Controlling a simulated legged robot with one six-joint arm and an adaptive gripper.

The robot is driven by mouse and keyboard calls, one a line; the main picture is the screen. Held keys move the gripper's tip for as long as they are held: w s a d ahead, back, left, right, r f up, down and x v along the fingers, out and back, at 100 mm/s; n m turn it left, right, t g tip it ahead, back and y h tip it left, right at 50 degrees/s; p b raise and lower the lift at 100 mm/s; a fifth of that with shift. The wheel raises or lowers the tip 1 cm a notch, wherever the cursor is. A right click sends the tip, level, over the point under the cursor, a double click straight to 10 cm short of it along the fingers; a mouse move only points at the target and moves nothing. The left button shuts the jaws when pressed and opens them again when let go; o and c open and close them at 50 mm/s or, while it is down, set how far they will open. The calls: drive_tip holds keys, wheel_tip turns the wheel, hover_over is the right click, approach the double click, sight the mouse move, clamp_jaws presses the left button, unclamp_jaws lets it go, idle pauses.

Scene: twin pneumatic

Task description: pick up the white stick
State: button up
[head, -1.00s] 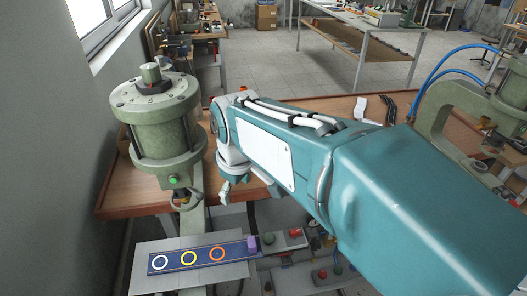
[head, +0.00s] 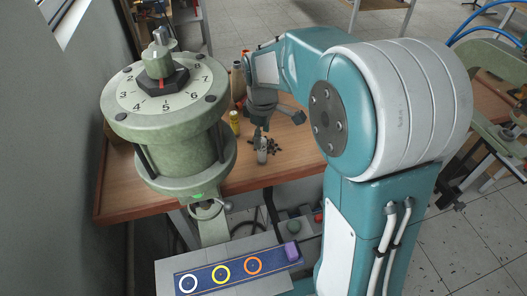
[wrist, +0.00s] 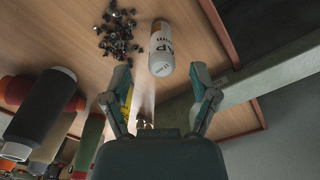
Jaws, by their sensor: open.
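A white stick (wrist: 162,50), a short white cylinder with dark lettering and an orange band, is on the brown table in the wrist view, just beyond and between my fingertips. The wrist view also shows my gripper (wrist: 160,76) open, with the stick not held between the fingers.
Small dark screws (wrist: 117,33) lie scattered beside the stick. Several bottles or rolls, one dark (wrist: 42,112), lie left in the wrist view. A green press with a numbered dial (head: 165,92) stands left. A blue panel with coloured rings (head: 237,266) is in front.

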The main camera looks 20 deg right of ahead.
sight(262, 150)
wheel_tip(262, 150, down, 5)
drive_tip(key=shift+a+f, duration=0.1)
drive_tip(key=shift+a, duration=0.05)
drive_tip(key=shift+f, duration=0.2)
clamp_jaws()
